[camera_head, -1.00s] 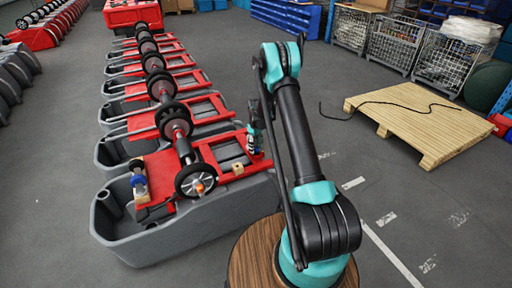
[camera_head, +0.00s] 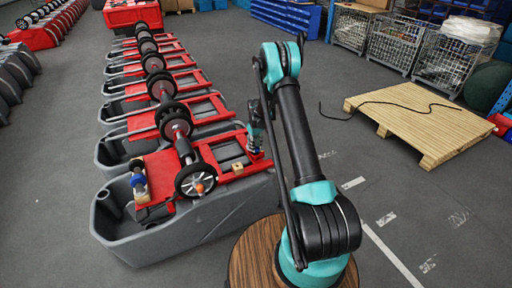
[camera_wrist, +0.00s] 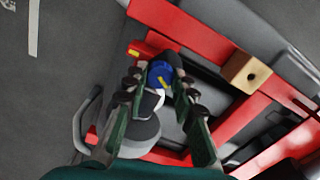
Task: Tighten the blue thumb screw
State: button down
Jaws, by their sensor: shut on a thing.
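The blue thumb screw (camera_wrist: 160,74) shows between the fingertips of my gripper (camera_wrist: 157,70) in the wrist view. It has a yellow mark on its face. My gripper is shut on it, with one finger on each side. A white and grey round part sits below the screw in that view, partly between the fingers. In the head view my gripper (camera_head: 255,140) is at the right end of the nearest tank's red frame (camera_head: 215,150). The screw cannot be made out there.
The nearest grey tank (camera_head: 150,248) carries a black wheel (camera_head: 195,181) and another blue part (camera_head: 137,180) at its left. A wooden block (camera_wrist: 246,73) sits on the red frame beside my gripper. A pallet (camera_head: 420,125) lies on the floor at right.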

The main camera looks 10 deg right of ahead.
jog(key=m, duration=1.1)
jog(key=shift+m, duration=2.2)
jog(key=c, duration=1.2)
grip_release()
